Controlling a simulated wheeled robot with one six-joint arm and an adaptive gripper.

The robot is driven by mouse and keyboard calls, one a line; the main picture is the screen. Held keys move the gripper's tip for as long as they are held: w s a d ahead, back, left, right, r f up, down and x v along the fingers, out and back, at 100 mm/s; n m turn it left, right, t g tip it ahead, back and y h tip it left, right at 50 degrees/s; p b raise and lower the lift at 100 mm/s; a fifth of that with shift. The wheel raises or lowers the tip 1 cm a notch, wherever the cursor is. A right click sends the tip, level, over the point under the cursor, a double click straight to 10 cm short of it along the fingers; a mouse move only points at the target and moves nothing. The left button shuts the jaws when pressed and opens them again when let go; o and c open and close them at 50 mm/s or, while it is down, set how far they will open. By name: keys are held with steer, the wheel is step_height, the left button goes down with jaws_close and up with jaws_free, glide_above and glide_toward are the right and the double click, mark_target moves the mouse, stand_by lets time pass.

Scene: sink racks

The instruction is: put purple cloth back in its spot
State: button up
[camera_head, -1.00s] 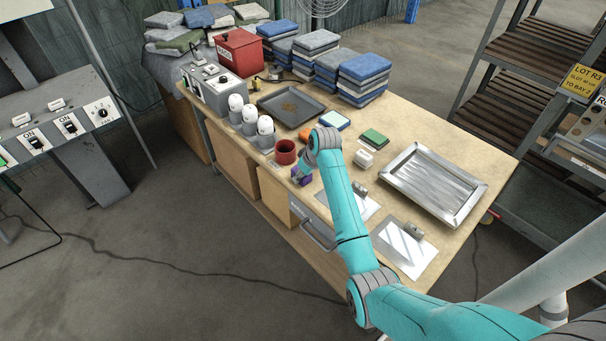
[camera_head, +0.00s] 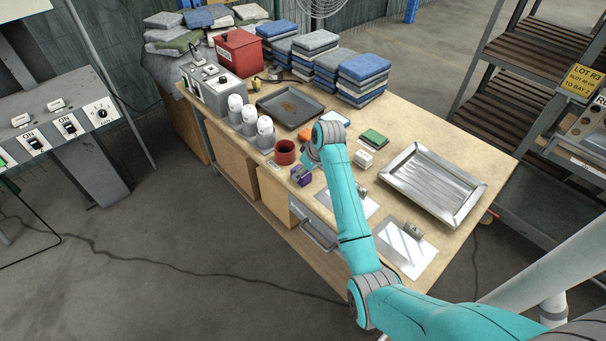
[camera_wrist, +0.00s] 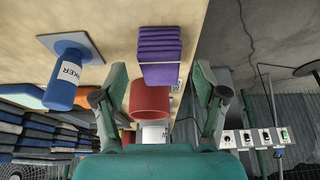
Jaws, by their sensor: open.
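The purple cloth (camera_head: 301,175), a small folded stack, sits at the table's front edge, just right of the red cup. In the wrist view the purple cloth (camera_wrist: 160,48) shows as several layers, with a thin pale edge along its near side. My gripper (camera_wrist: 160,75) is open, one finger to each side of the cloth's near end in the picture; I see no finger touching it. In the head view my gripper (camera_head: 308,166) is beside the cloth, small and partly hidden by my wrist.
The red cup (camera_head: 286,152) and white-topped bottles (camera_head: 265,130) stand close to the left. A dark tray (camera_head: 290,104), green pad (camera_head: 374,137) and metal tray (camera_head: 433,186) occupy the table.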

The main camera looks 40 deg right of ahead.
steer(key=v, duration=0.8)
steer(key=shift+s+r, duration=0.15)
steer(key=shift+r, duration=0.15)
